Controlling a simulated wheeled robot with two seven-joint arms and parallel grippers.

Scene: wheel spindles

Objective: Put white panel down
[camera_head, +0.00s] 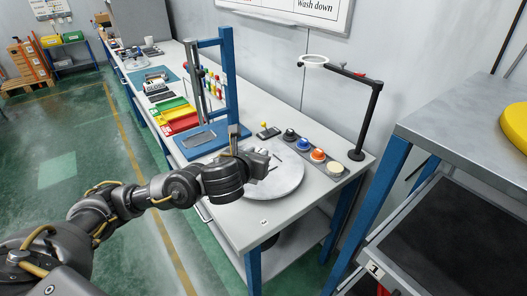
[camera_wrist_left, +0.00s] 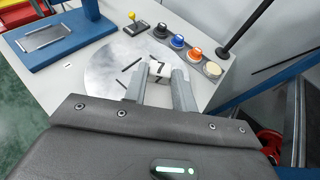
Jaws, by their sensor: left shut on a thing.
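My left gripper (camera_head: 268,163) reaches in over the round grey disc (camera_head: 285,183) on the bench. In the left wrist view, its two fingers (camera_wrist_left: 160,82) are shut on a small white panel (camera_wrist_left: 157,69) with a dark mark on it. The panel is over the disc, which also shows in the wrist view (camera_wrist_left: 103,72). I cannot tell whether the panel touches the disc. In the head view the panel is mostly hidden by my gripper. My right gripper is not in view.
A row of coloured knobs (camera_head: 318,155) stands behind the disc, beside a black post with a ring lamp (camera_head: 368,120). A blue-framed press (camera_head: 230,85) stands at the left of the disc. A grey cart (camera_head: 470,125) stands at the right.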

